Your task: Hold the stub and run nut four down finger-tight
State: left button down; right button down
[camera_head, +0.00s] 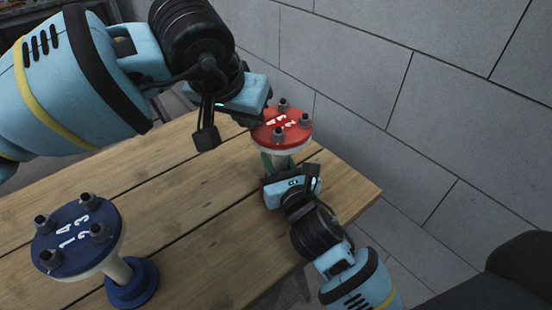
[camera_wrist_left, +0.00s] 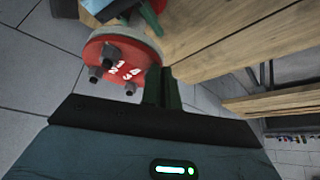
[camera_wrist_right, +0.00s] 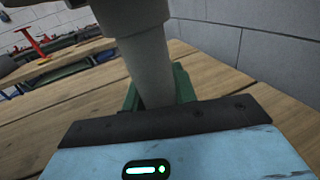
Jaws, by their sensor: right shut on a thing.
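The red flange (camera_head: 296,128) has white numbers and dark studs or nuts on top; which one is nut four is unclear. It also shows in the left wrist view (camera_wrist_left: 103,62). Its pale stub (camera_head: 283,160) stands upright below it. My right gripper (camera_head: 279,166) is shut on this stub; the right wrist view shows the grey pipe (camera_wrist_right: 150,72) between the green fingers. My left gripper (camera_head: 246,119) is beside the flange's far left edge, its fingertips partly hidden by its body. In the left wrist view its green fingers (camera_wrist_left: 162,88) look together, with nothing visible between them.
A blue numbered flange (camera_head: 75,240) with several studs stands on a blue-footed stub (camera_head: 132,284) at the table's near left. The wooden table (camera_head: 190,210) is bare between the two flanges. A grey block wall (camera_head: 400,110) rises beyond the table at the right.

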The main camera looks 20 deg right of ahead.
pick_arm(q)
jog(key=shift+a, duration=0.2)
dwell(0.4)
jog(key=shift+s+a, duration=0.15)
notch_tip(320, 180, up, 6)
dwell(0.7)
jog(key=shift+s+d+f, duration=0.2)
jog(key=shift+d+f, duration=0.1)
jog(key=shift+f, duration=0.7)
jog(key=shift+s+d+f, duration=0.25)
jog(key=shift+d+f, duration=0.1)
jog(key=shift+f, duration=0.65)
jog(key=shift+s+d+f, duration=0.2)
jog(key=shift+d+f, duration=0.1)
jog(key=shift+f, duration=0.7)
